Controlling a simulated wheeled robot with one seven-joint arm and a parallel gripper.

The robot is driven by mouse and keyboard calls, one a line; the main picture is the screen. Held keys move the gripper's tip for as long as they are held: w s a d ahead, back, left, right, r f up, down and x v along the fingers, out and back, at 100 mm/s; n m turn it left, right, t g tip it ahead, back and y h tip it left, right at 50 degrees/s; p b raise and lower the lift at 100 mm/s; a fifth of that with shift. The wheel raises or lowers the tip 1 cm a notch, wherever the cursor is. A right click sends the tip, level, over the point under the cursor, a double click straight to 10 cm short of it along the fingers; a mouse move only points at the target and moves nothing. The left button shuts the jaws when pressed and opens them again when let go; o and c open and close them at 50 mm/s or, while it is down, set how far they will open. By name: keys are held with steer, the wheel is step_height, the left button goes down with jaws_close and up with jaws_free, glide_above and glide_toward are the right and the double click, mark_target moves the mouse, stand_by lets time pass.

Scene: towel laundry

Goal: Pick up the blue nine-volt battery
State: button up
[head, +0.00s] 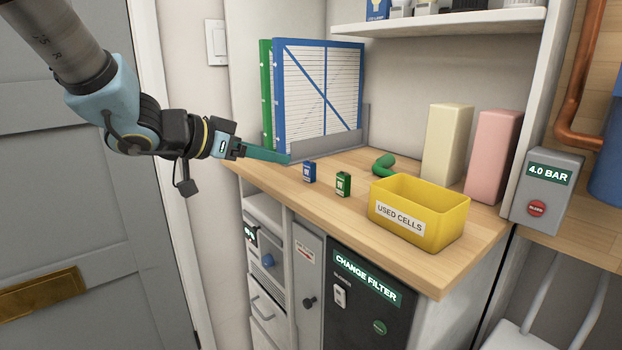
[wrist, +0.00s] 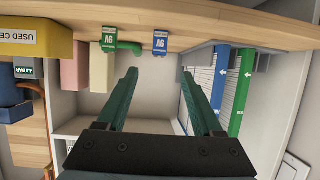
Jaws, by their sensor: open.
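The blue nine-volt battery (head: 309,172) stands upright on the wooden counter, near its front left edge. It also shows in the wrist view (wrist: 160,42), upside down, beyond the fingertips and roughly centred between them. My gripper (head: 286,158) reaches in from the left, its teal fingers pointing right, a little left of the battery and apart from it. In the wrist view my gripper (wrist: 159,74) has its two fingers spread with nothing between them.
A green nine-volt battery (head: 343,184) stands right of the blue one. A yellow "USED CELLS" bin (head: 452,222) is farther right. A green curved piece (head: 384,163) lies behind. Blue and green framed filters (head: 279,100) stand in a grey holder behind the gripper.

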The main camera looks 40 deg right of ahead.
mark_target(306, 165)
steer(key=x, duration=0.4)
steer(key=shift+d+f, duration=0.15)
steer(key=x, duration=0.2)
steer(key=b+x, duration=0.1)
steer(key=x, duration=0.1)
steer(key=shift+s+f, duration=0.15)
steer(key=shift+f, duration=0.1)
steer(key=shift+d+f, duration=0.15)
steer(key=shift+d, duration=0.3)
jaws_close()
